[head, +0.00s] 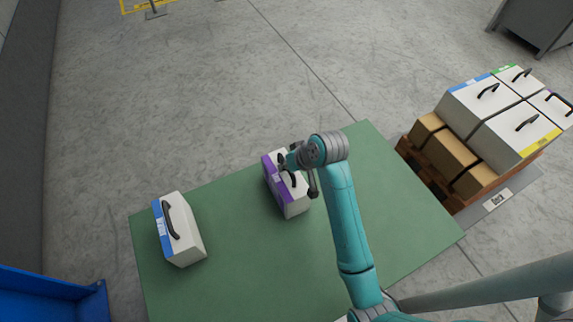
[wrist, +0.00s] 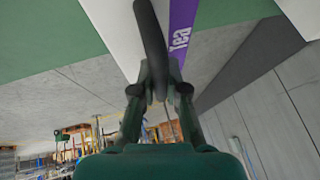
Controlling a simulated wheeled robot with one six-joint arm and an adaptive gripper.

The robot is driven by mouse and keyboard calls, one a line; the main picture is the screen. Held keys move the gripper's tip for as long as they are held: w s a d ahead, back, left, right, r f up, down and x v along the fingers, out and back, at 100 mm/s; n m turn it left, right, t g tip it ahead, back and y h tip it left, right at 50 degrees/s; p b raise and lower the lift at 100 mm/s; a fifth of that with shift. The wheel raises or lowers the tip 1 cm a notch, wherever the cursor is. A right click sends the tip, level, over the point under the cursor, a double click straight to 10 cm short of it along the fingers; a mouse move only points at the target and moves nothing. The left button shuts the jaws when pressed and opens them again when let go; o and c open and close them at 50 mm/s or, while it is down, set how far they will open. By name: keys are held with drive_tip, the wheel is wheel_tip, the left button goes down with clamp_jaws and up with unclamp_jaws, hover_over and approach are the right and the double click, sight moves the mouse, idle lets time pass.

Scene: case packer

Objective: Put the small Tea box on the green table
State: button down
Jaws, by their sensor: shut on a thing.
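The small Tea box (head: 290,197) is white with a purple band and a dark handle. In the head view it is at the green table (head: 235,270), near the table's far edge, and looks to rest on the top, though contact underneath is hard to see. My gripper (head: 287,163) is at the box's top, shut on its handle. The wrist view shows the dark handle (wrist: 150,40) between the fingers (wrist: 159,92) and the purple band with the word Tea (wrist: 180,38). My arm hides part of the box's right side.
Another white box with a blue band (head: 182,235) stands on the table's left part. At right, a pallet (head: 448,190) carries brown cartons (head: 450,152) and several white boxes (head: 510,130) with handles. A blue structure (head: 50,295) is at the lower left. The table's front middle is clear.

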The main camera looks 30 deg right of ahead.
drive_tip(key=c, duration=1.2)
unclamp_jaws()
drive_tip(key=v, duration=1.2)
